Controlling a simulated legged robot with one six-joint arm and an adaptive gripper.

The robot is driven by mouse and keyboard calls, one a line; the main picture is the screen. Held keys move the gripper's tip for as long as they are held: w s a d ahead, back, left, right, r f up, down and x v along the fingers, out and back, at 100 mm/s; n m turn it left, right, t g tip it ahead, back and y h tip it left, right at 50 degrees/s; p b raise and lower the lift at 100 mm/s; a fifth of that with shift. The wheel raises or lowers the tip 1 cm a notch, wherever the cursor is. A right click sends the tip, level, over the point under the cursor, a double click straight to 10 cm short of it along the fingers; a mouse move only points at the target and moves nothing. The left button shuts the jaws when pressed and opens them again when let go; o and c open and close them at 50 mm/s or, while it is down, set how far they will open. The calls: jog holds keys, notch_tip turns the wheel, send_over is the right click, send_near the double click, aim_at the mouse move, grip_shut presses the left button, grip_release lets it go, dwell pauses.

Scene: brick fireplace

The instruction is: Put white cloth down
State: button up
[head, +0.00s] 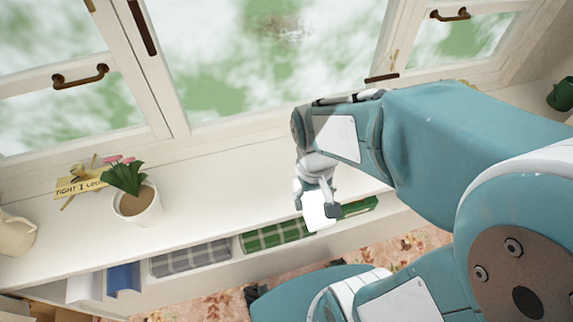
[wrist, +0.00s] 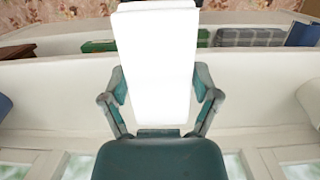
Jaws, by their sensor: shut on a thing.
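The white cloth (head: 316,212) is a bright white, block-like shape at my gripper (head: 320,196) in the head view. In the wrist view the white cloth (wrist: 156,62) stretches out from between the two fingers of my gripper (wrist: 160,92), one finger on each side of it. My gripper is shut on it. In the head view the cloth appears over the front edge of the white window sill (head: 225,195). I cannot tell whether it touches the sill. Part of the gripper is hidden by the cloth.
A potted plant (head: 138,205) and a small sign (head: 80,186) stand on the sill at the left, with a cream jug (head: 15,235) further left. Folded grey cloth (head: 190,258) and green checked cloth (head: 275,236) lie below the sill's front edge. Bare sill lies between plant and gripper.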

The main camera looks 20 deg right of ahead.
jog(key=w+f, duration=0.3)
jog(key=w, duration=0.1)
jog(key=w+f, duration=0.3)
jog(key=w, duration=0.2)
jog(key=w+f, duration=0.3)
jog(key=w, duration=0.1)
jog(key=shift+w+f, duration=0.2)
jog(key=shift+f, duration=0.05)
jog(key=shift+w+f, duration=0.25)
jog(key=shift+f, duration=0.1)
jog(key=shift+s+f, duration=0.1)
jog(key=shift+f, duration=1.25)
jog(key=shift+f, duration=0.1)
jog(key=o, duration=0.8)
jog(key=shift+o, duration=0.2)
